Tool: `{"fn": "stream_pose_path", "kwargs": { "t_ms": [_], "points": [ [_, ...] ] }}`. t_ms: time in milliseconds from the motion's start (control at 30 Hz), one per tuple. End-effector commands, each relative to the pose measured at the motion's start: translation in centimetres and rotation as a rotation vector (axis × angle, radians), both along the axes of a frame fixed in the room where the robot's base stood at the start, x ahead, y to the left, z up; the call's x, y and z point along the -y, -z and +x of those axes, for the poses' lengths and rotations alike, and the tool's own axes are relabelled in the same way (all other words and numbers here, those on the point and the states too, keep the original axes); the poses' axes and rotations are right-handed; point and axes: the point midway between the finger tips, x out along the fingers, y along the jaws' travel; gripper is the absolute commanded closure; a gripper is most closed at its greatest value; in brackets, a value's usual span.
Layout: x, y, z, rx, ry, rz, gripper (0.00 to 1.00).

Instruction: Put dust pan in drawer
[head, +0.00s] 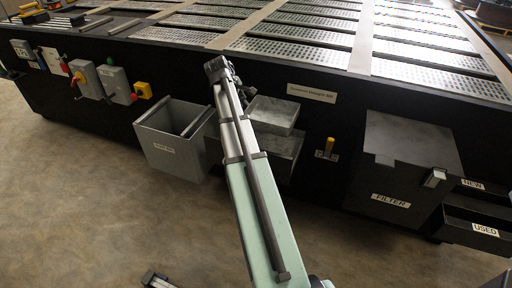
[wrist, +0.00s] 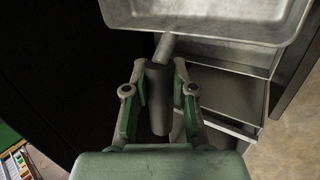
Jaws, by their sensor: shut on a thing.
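The dust pan is a shallow grey metal tray with a dark grey handle. In the wrist view its pan (wrist: 205,22) fills the top right and its handle (wrist: 158,95) runs down between my fingers. My gripper (wrist: 157,78) is shut on that handle. In the head view the dust pan (head: 273,115) hangs just right of my arm, in front of the black bench; my arm hides the handle. A pulled-out grey drawer (head: 172,150) with an unreadable label is left of my arm. Another grey box (head: 278,155) shows below the pan, partly hidden.
The black bench (head: 330,115) has a perforated metal top. A black filter box (head: 405,160) and bins marked NEW and USED (head: 485,231) stick out at the right. Switch boxes (head: 115,85) are at the left. The floor (head: 90,200) in front is clear on the left.

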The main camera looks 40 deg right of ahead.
Motion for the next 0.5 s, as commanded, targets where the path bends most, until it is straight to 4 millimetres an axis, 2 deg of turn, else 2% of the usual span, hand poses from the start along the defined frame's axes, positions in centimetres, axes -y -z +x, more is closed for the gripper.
{"fn": "stream_pose_path", "kwargs": {
  "t_ms": [167, 500],
  "points": [
    [0.0, 3.3, -0.2, -0.004, 0.001, 0.001, 1.00],
    [0.0, 11.4, -0.1, -0.004, 0.000, 0.001, 1.00]
  ]
}}
